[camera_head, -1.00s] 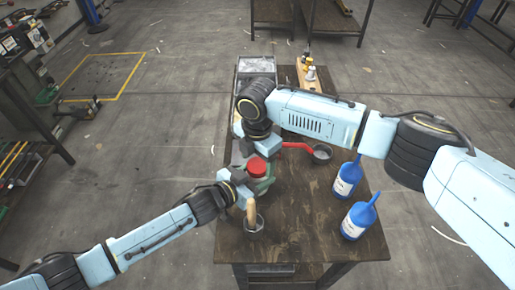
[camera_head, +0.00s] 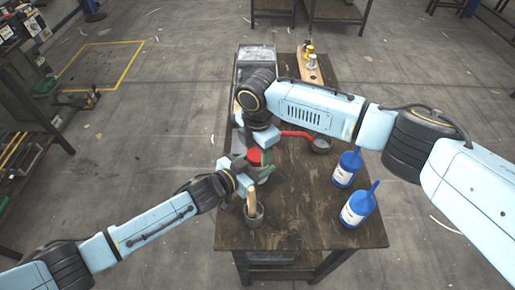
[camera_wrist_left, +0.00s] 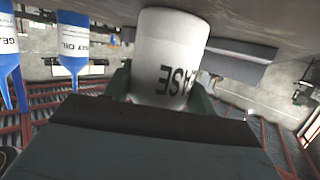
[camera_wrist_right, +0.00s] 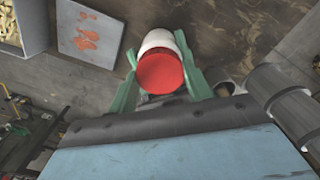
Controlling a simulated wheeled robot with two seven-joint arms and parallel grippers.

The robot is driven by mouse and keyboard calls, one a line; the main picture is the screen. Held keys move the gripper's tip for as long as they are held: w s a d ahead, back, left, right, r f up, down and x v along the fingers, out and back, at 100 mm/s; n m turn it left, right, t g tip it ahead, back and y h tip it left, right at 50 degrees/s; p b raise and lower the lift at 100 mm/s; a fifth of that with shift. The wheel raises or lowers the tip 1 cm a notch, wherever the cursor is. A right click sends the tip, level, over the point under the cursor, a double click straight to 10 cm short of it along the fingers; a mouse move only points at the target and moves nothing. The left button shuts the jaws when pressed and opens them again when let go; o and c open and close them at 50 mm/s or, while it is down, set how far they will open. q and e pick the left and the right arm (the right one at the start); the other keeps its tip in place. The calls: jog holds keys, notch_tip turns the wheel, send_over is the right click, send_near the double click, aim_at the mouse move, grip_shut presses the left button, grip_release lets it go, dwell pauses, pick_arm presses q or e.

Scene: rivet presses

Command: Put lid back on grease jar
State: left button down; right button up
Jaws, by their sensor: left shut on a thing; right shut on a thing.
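The white grease jar (camera_wrist_left: 168,62) is between the green fingers of my left gripper (camera_wrist_left: 160,88), with its printed lettering upside down in the left wrist view. The red lid (camera_wrist_right: 161,73) is between the green fingers of my right gripper (camera_wrist_right: 163,78), with the white jar (camera_wrist_right: 160,40) right behind it. In the head view the red lid (camera_head: 254,156) shows low beneath my right gripper, beside my left gripper. I cannot tell whether the lid is seated on the jar. The jar is mostly hidden in the head view.
A cup (camera_head: 253,214) with a wooden handle in it stands near the table's front-left edge. Two blue bottles (camera_head: 347,168) (camera_head: 357,206) stand to the right. A grey tray (camera_head: 240,75) and a wooden rack (camera_head: 312,72) are at the back.

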jog(key=m, duration=0.3)
jog(key=o, duration=1.1)
jog(key=shift+o, duration=0.2)
jog(key=shift+r, duration=0.1)
notch_tip(320, 180, up, 12)
pick_arm(q)
jog(key=shift+c, duration=2.1)
grip_release()
jog(key=shift+a, duration=0.1)
